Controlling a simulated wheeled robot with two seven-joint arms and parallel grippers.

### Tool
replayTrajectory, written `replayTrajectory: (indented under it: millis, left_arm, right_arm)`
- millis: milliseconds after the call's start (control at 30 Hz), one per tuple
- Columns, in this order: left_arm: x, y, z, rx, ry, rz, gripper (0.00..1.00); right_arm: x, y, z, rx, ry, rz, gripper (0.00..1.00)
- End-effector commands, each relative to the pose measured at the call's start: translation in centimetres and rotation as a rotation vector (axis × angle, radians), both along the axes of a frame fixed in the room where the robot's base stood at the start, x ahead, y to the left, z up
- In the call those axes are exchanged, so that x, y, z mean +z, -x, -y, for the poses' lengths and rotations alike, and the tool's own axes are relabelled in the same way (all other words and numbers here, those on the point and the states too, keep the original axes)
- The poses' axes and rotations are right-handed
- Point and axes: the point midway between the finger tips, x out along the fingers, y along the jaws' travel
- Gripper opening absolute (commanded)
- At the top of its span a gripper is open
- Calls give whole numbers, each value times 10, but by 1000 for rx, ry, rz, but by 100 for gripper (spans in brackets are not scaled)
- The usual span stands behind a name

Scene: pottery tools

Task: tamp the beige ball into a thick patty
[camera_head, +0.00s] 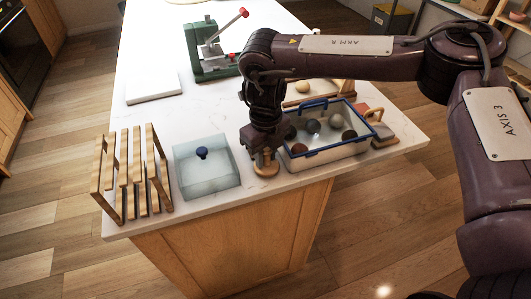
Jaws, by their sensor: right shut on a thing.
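My right gripper (264,153) points down near the front edge of the white counter. It is shut on a light wooden tamper (266,169), whose round foot shows just below the fingers. I cannot tell whether the foot touches the counter. A beige ball (303,86) is at the back, by a wooden board partly hidden behind my right arm. Another pale ball (336,121) lies in the blue-rimmed clear bin (325,153) among darker balls. The bin is just right of my right gripper. My left gripper is not in view.
A clear box with a blue knob (203,153) and a slatted wooden rack (132,175) stand to the left. A green press with a red-knobbed lever (214,60) and a white slab (153,86) are farther back. A wooden-handled block (380,132) sits right of the bin. The counter's middle is clear.

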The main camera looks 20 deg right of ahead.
Motion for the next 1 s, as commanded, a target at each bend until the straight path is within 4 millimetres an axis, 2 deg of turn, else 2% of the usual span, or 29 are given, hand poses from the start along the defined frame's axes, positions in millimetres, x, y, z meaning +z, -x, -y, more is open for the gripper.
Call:
replayTrajectory:
  millis: [567,600,733,800,1000]
  left_arm:
    - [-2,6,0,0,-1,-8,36]
    - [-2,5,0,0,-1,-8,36]
    - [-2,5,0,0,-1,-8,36]
    - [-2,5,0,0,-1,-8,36]
    - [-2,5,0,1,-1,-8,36]
  right_arm:
    - [-5,0,0,0,-1,0,0]
    - [-5,0,0,0,-1,0,27]
    - [-5,0,0,0,-1,0,44]
    - [-5,0,0,0,-1,0,51]
    - [-5,0,0,0,0,0,51]
